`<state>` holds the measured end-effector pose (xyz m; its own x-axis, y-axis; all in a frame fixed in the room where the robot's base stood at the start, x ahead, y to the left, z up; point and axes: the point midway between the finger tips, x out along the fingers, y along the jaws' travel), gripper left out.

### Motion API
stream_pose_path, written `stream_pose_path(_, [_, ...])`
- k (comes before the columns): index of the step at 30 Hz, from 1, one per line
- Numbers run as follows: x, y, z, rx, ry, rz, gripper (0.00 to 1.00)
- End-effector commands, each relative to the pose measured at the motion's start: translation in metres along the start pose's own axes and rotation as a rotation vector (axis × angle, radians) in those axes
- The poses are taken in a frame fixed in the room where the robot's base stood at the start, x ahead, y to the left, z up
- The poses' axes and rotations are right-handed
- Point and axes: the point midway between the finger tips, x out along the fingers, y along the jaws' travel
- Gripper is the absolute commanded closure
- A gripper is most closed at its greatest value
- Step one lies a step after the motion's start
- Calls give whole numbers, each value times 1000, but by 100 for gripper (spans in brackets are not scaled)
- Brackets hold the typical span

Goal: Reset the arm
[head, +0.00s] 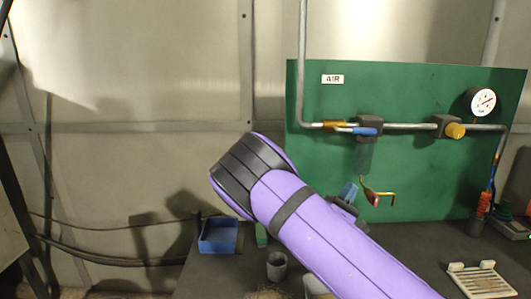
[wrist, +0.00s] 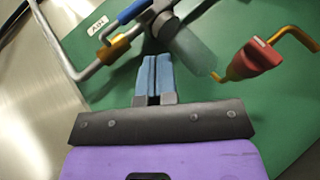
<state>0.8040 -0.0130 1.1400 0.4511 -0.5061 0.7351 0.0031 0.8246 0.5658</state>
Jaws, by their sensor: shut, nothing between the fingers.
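My purple arm reaches up across the middle of the head view, bent at a black-banded joint. My gripper (head: 349,191) shows partly behind the arm, in front of the green panel (head: 420,170). In the wrist view its blue fingers (wrist: 153,76) are together with nothing between them. They point toward the air line's hanging bowl (wrist: 197,50) and the pipe fittings. I cannot tell the exact gap, and I see no clear contact.
A pipe with a blue-handled valve (head: 365,131), yellow knob (head: 455,130) and gauge (head: 482,102) crosses the panel. A red-handled tap (head: 374,197) hangs below. The bench holds a blue bin (head: 219,236), a grey cup (head: 277,265) and a slatted tray (head: 480,280).

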Motion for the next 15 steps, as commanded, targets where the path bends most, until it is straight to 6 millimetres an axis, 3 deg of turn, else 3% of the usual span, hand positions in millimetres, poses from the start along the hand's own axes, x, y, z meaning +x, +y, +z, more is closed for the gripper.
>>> stream_pose_path(15, [24, -20, 30, -46, -89, -182, 100])
